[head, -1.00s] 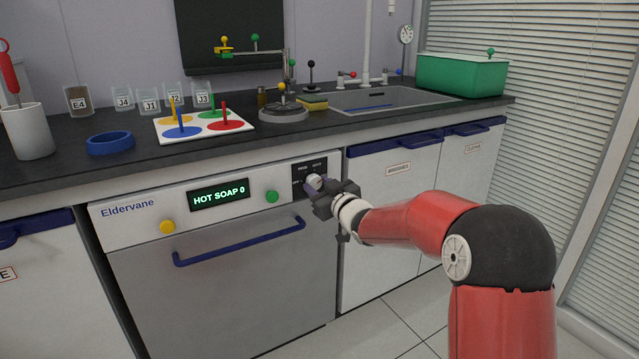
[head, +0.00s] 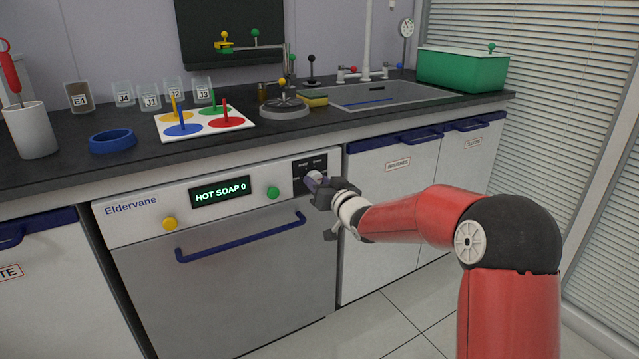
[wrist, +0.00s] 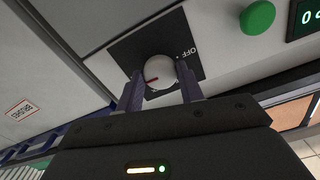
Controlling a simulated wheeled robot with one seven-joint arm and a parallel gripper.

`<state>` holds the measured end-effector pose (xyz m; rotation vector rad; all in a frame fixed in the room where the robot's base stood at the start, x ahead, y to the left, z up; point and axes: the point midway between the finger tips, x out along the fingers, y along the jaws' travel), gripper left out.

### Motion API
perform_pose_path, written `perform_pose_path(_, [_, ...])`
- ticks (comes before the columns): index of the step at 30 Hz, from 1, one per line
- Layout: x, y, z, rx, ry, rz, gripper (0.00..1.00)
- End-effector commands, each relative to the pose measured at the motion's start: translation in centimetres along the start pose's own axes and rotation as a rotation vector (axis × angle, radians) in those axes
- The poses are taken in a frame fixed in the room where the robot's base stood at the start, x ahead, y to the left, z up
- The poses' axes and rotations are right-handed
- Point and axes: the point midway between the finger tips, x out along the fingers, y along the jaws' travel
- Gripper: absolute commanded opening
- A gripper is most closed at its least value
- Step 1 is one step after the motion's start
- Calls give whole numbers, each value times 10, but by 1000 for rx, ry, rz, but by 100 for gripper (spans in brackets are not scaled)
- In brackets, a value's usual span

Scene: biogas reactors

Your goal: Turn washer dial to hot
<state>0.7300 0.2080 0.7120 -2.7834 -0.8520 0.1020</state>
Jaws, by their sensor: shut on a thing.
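The washer (head: 220,275) is a white and steel machine marked Eldervane, under the counter. Its display (head: 220,192) reads "HOT SOAP 0". The dial (wrist: 160,71) is a round whitish knob with a red pointer mark, on a black panel (wrist: 130,48) with "OFF" printed beside it. In the head view the dial (head: 314,178) is partly covered by my gripper (head: 318,186). In the wrist view my gripper (wrist: 160,82) has one finger on each side of the dial and is shut on it. Most other dial labels are hidden or too small to read.
A green button (head: 273,193) and a yellow button (head: 169,223) sit on the washer front, above a blue door handle (head: 240,239). Cupboards with blue handles (head: 407,138) stand to the right. The counter above holds jars, a sink and a green bin (head: 462,70). The floor in front is clear.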

Motion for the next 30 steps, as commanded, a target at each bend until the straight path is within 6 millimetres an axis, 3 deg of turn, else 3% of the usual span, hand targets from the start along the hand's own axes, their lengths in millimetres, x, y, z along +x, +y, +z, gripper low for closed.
perform_pose_path(7, [0,1,3,3,-5,1,14])
perform_pose_path(8, [0,1,3,3,-5,1,41])
perform_pose_path(12, [0,0,2,2,-3,1,59])
perform_pose_path(22, [-4,0,1,0,-2,1,59])
perform_pose_path(30, [-46,1,1,-2,-2,2,59])
